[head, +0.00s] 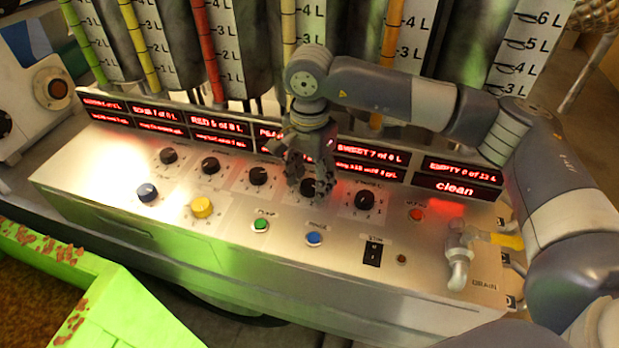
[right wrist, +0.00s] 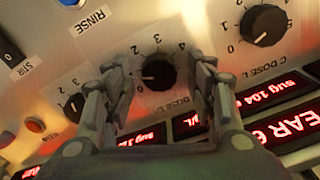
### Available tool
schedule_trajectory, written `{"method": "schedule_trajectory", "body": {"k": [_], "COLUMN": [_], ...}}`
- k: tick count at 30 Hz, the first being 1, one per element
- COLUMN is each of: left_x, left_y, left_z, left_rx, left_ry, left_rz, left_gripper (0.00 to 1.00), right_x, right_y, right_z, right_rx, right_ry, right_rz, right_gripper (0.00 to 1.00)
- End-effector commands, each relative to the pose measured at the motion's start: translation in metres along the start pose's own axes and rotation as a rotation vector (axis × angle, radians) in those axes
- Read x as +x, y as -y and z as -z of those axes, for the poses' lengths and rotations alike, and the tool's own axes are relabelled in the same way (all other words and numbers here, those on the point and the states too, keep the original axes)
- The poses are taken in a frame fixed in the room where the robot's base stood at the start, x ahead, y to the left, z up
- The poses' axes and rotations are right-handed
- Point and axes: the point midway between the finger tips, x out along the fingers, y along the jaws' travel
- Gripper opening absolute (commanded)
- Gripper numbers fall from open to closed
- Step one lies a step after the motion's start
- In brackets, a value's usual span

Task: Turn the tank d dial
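The tank d dial is a round black knob (right wrist: 159,75) on a numbered plate with a partly visible "D DOSE L" label, in the middle of the right wrist view. A pale mark on it lies toward the left; the number there is hard to read. In the head view the knob (head: 309,188) is partly hidden by my right gripper (head: 306,178), which hangs over it pointing down. In the right wrist view my right gripper (right wrist: 160,88) is open, one finger on each side of the knob, with visible gaps. My left gripper is not in view.
The c dose knob (head: 258,175) and another black knob (head: 364,199) flank it closely. Green (head: 261,225) and blue (head: 314,238) buttons sit in front. Red-lettered displays (head: 217,130) and tall tanks stand behind. A drain valve (head: 459,262) is at the right.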

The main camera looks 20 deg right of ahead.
Motion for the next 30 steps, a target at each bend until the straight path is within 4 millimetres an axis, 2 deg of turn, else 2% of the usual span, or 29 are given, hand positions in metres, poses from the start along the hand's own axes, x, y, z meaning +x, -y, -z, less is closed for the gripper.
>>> {"method": "schedule_trajectory", "body": {"k": [7, 11, 14, 24, 30], "left_x": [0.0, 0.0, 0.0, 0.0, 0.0], "left_y": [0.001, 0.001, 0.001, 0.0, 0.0], "left_z": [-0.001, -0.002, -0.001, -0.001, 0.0], "left_rx": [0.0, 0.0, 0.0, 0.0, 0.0], "left_ry": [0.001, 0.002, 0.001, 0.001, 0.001], "left_rz": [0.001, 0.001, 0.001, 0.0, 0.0], "left_gripper": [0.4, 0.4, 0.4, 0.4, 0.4], "right_x": [0.001, -0.007, -0.023, -0.093, -0.115], "right_y": [0.0, 0.0, 0.0, 0.001, 0.0], "right_z": [0.0, 0.0, 0.0, 0.0, 0.0], "right_rx": [0.0, 0.0, 0.0, 0.0, 0.0], "right_ry": [0.0, 0.0, -0.001, -0.001, 0.0], "right_rz": [-0.002, 0.001, 0.001, 0.001, 0.0], "right_gripper": [0.53, 0.53, 0.53, 0.53, 0.53]}}
